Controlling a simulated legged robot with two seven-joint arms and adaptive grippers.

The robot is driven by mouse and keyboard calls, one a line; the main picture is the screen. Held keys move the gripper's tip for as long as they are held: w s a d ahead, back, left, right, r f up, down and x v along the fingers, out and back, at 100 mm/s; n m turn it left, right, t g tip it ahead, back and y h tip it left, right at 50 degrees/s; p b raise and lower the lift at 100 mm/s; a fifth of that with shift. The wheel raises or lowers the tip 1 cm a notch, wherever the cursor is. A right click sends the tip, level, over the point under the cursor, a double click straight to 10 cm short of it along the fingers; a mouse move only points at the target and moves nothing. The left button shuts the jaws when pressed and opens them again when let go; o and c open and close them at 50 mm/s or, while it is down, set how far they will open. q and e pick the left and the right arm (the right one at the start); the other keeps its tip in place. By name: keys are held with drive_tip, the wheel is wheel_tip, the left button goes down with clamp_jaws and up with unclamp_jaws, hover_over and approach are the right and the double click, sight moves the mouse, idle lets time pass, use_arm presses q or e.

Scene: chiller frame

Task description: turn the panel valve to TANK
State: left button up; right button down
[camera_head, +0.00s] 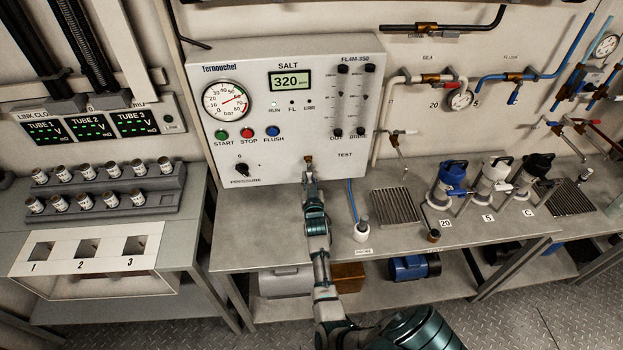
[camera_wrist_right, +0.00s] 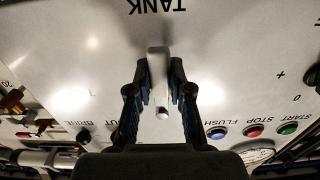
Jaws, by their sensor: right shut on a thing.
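I cannot tell which end is the pointer. My left gripper is not in view.
The panel carries a round gauge (camera_head: 225,101), START, STOP and FLUSH buttons (camera_head: 247,133) and a pressure knob (camera_head: 242,169). A grey bench (camera_head: 270,235) runs below it. A drain grate (camera_head: 395,206) and several filter canisters (camera_head: 450,180) stand to the right.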

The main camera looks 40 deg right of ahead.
drive_tip(key=shift+w+a+f+m, duration=0.15)
drive_tip(key=shift+a+f+m, duration=0.05)
drive_tip(key=shift+m, duration=0.1)
drive_tip(key=c, duration=1)
unclamp_jaws()
drive_tip(key=shift+w, duration=0.1)
drive_tip(key=shift+c, duration=0.2)
drive_tip(key=shift+w+f, duration=0.2)
drive_tip(key=shift+w, duration=0.1)
drive_tip(key=shift+s+r, duration=0.15)
drive_tip(key=shift+s, duration=0.15)
drive_tip(key=v, duration=1.1)
drive_tip(key=shift+a, duration=0.15)
drive_tip(key=shift+s, duration=0.15)
